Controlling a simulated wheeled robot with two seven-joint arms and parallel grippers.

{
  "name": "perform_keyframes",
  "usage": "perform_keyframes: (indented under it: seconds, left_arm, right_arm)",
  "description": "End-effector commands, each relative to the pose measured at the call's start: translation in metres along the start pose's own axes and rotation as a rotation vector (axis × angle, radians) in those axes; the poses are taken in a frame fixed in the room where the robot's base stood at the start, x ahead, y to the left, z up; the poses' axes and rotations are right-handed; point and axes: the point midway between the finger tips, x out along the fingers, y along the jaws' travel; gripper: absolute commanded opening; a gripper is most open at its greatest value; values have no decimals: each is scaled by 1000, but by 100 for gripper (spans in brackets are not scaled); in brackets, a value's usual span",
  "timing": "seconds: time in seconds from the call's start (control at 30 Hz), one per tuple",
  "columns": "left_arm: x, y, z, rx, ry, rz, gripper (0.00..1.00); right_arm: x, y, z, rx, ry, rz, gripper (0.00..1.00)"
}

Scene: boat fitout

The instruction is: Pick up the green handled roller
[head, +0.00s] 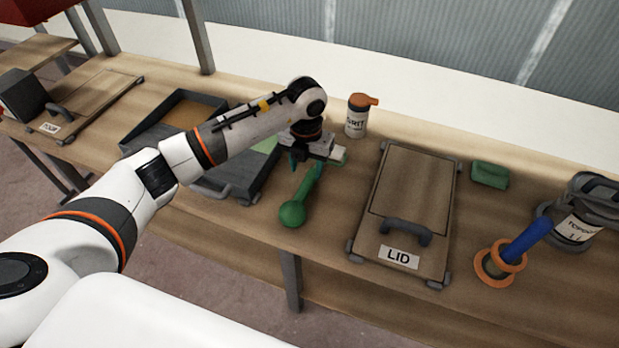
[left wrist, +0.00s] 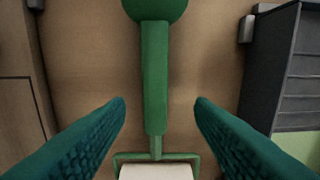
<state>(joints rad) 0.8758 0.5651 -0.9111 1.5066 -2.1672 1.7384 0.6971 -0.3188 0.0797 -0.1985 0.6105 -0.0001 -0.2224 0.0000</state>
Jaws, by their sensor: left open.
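The green handled roller (head: 295,206) lies on the wooden bench between the grey tray and the LID panel. Its rounded handle end points toward the bench's front edge. In the left wrist view its green handle (left wrist: 155,75) runs down the middle, with the wire frame and the top of a pale roller head at the bottom edge. My left gripper (head: 312,160) is over the roller head end. Its two teal fingers (left wrist: 160,105) are open, one on each side of the handle, and touch nothing that I can see. My right gripper is not in view.
The grey tray (head: 231,187) lies left of the roller, the LID panel (head: 413,190) right of it. Behind stands an orange-capped bottle (head: 356,120).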

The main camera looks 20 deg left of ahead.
Motion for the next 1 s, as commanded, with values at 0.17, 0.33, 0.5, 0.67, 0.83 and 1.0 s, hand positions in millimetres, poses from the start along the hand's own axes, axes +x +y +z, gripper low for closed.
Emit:
perform_keyframes:
  seconds: [0.17, 0.33, 0.5, 0.67, 0.83, 1.0]
  left_arm:
    - [12, 2, 3, 3, -3, 2, 49]
    - [38, 5, 8, 1, -4, 2, 49]
    - [55, 5, 6, 2, -1, 3, 49]
    - [57, 5, 6, 3, 1, 3, 49]
    - [57, 5, 6, 3, 1, 3, 34]
    - [56, 5, 6, 3, 1, 3, 7]
  right_arm:
    - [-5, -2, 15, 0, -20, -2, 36]
    - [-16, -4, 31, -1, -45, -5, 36]
    - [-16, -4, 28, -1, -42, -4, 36]
    - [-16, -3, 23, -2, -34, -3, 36]
    - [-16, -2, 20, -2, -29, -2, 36]
    - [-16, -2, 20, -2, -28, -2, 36]
